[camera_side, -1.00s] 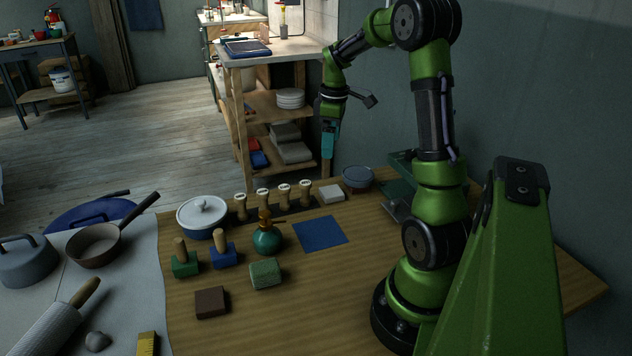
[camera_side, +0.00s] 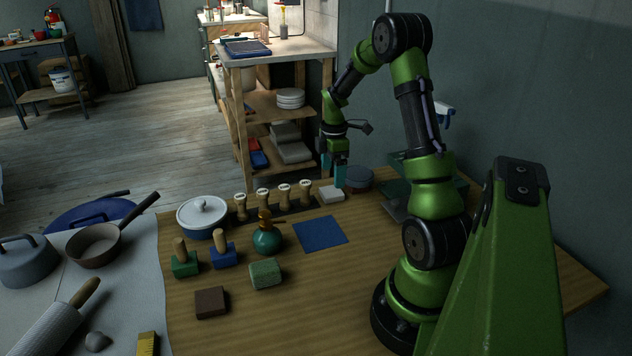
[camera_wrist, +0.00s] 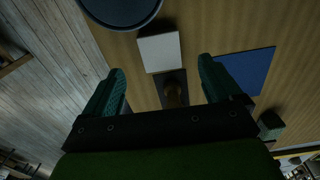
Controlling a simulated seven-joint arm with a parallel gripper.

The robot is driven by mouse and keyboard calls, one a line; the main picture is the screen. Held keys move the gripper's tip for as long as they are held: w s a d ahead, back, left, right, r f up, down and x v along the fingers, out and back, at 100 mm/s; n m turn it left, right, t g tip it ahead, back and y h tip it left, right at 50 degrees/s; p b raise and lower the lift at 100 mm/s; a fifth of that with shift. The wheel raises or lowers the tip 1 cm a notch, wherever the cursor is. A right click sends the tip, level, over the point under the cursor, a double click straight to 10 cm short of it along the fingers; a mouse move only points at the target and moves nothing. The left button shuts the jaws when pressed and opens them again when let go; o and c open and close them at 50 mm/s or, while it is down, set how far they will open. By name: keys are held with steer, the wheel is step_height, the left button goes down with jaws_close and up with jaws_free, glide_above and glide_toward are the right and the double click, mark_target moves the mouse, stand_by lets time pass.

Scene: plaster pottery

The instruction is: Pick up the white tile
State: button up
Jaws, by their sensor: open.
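The white tile (camera_side: 331,194) lies flat at the back of the wooden table, right of a row of wooden-handled stamps. My gripper (camera_side: 334,172) hangs just above and behind it, its teal fingers pointing down. In the wrist view the white tile (camera_wrist: 160,52) lies ahead of the gap between my open, empty fingers (camera_wrist: 160,80). Nothing is held, and the tile appears untouched.
Stamps (camera_side: 263,198) stand close to the tile's left. A round dark tub (camera_side: 358,178) stands close on its right. A blue cloth square (camera_side: 320,233) lies in front, with bare table around it. A teal bottle (camera_side: 267,238) stands farther left.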

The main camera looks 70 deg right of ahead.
mark_target(332, 191)
steer(key=shift+a+f, duration=0.1)
steer(key=shift+f, duration=2.85)
steer(key=c, duration=1.2)
